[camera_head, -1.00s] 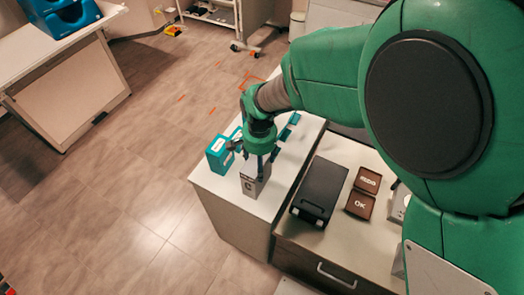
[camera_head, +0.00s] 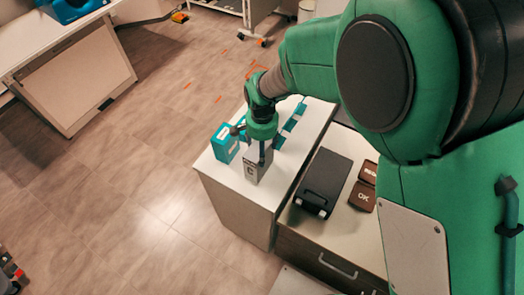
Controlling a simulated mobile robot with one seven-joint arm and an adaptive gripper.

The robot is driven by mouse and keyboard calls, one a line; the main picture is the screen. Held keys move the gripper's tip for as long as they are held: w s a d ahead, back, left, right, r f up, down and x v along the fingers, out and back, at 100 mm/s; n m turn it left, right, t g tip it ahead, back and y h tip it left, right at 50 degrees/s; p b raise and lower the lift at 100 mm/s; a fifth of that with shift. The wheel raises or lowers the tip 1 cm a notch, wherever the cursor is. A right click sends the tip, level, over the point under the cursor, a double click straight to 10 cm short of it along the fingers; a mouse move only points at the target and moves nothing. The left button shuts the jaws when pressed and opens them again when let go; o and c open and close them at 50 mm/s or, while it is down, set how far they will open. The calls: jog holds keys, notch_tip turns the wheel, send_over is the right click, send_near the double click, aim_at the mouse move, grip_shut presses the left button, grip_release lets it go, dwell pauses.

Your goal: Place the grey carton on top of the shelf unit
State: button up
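The grey carton (camera_head: 254,168) stands upright at the near end of a white-topped unit (camera_head: 222,178), which may be the shelf unit. Its base appears to rest on the white top, though contact is hard to confirm. My gripper (camera_head: 266,150) points down at the carton's upper part. A dark finger overlaps the carton's top right side. The second finger is mostly hidden, so I cannot tell whether the fingers are closed on the carton or loose around it.
A teal box (camera_head: 225,143) stands just left of the carton, and several teal items (camera_head: 292,122) lie behind it. A black case (camera_head: 322,183) and brown boxes (camera_head: 362,195) lie on the counter at right.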

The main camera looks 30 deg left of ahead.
jog(key=shift+f, duration=0.75)
jog(key=o, duration=2)
jog(key=shift+c, duration=0.2)
jog(key=shift+r, duration=0.15)
notch_tip(320, 180, up, 12)
jog(key=shift+r, duration=0.1)
jog(key=shift+d, duration=0.1)
